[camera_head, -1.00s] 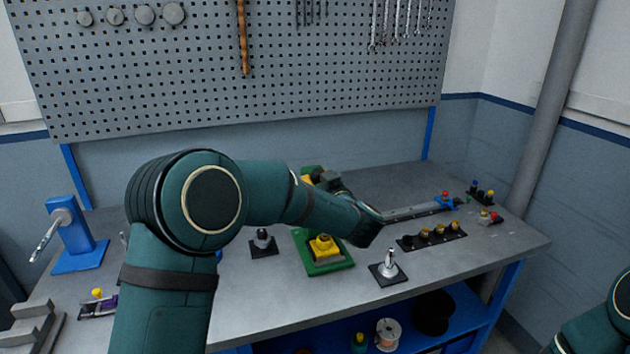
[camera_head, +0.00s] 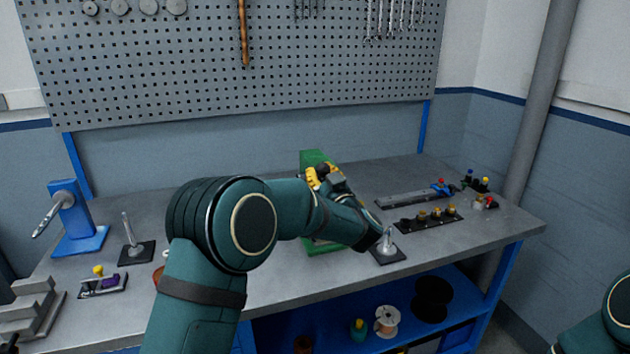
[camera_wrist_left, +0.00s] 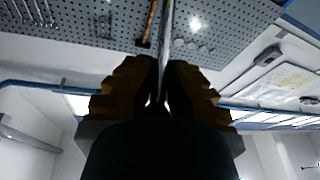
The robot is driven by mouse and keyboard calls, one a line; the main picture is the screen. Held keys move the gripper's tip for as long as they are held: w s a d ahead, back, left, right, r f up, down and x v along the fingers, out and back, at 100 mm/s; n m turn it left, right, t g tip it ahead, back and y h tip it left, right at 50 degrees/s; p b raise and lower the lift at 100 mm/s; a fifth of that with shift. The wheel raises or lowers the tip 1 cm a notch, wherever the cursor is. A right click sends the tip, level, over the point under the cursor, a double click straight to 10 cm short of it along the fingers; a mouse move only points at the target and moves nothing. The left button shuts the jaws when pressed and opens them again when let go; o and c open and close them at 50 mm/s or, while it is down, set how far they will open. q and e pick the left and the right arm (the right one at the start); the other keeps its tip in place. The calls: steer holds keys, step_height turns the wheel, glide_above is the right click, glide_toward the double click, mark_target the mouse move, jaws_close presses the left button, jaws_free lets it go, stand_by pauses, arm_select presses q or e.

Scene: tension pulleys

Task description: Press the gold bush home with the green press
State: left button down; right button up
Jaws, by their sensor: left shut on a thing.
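The green press (camera_head: 313,158) stands near the middle of the bench. Its upper part shows behind my left gripper, and my forearm covers most of its base. My left gripper (camera_head: 319,176), with yellow and black fingers, is at the upper part of the press. In the left wrist view the fingers (camera_wrist_left: 163,85) are shut on a thin grey bar (camera_wrist_left: 168,28); I cannot tell for sure that it is the press's lever. Gold pieces (camera_head: 436,213) sit in a black rack right of the press. Whether a gold bush is in the press is hidden. My right gripper is out of view.
A small black stand with a metal pin (camera_head: 388,249) is close by my left wrist. A grey rail (camera_head: 413,197) lies behind the rack. A blue stand (camera_head: 72,220) and a black-based post (camera_head: 131,240) are at the left. The front right of the bench is clear.

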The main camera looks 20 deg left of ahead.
arm_select(q)
steer(key=shift+s+d+f+b, duration=0.1)
steer(key=shift+s+f+b, duration=0.15)
steer(key=shift+f+b, duration=0.35)
steer(key=c, duration=1)
jaws_free()
steer(key=shift+w+r, duration=0.1)
steer(key=shift+w, duration=0.05)
steer(key=shift+r, duration=0.1)
steer(key=v, duration=1.2)
steer(key=shift+f, duration=0.3)
